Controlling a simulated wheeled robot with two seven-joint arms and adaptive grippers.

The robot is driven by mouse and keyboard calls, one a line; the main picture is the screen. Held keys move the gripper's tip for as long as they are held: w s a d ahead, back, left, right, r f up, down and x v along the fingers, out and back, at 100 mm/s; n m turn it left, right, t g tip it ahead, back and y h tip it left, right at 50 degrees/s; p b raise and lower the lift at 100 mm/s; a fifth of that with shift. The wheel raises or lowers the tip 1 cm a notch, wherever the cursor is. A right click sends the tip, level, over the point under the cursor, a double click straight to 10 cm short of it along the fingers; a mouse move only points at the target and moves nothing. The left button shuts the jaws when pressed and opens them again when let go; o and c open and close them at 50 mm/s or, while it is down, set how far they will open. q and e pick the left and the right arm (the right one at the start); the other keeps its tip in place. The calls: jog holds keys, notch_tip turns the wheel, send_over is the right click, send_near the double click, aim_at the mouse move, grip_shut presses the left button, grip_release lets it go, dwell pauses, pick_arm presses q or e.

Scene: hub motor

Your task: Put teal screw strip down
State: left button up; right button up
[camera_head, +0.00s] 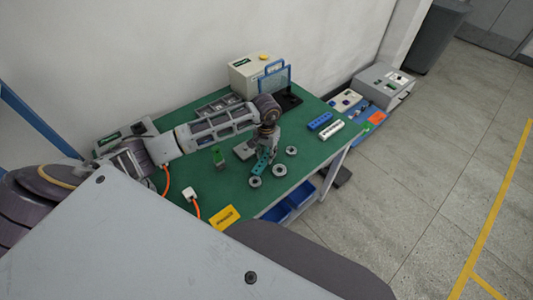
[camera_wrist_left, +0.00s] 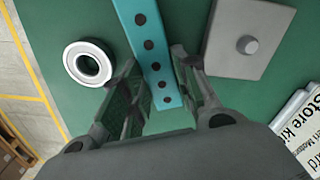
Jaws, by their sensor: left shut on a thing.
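The teal screw strip (camera_head: 261,164) is a narrow bar with a row of dark holes. My left gripper (camera_head: 264,154) points down over the table's front part and is shut on the strip. In the left wrist view the strip (camera_wrist_left: 150,45) runs between the two fingers (camera_wrist_left: 154,58), its near end between them and its far end leaving the top edge. Whether its underside touches the green tabletop (camera_head: 185,180) is hard to tell. My right gripper is not in view.
Metal rings (camera_head: 280,169) lie close around the gripper; one ring (camera_wrist_left: 88,63) is left of the strip in the wrist view. A grey plate with a knob (camera_wrist_left: 247,42) is to its right. A yellow sign (camera_head: 224,217) lies at the front.

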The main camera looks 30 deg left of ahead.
aim_at(267, 155)
pick_arm(q)
jog(key=shift+f, duration=0.1)
jog(key=o, duration=0.8)
notch_tip(267, 155, up, 12)
jog(key=shift+b, duration=0.4)
dwell(0.4)
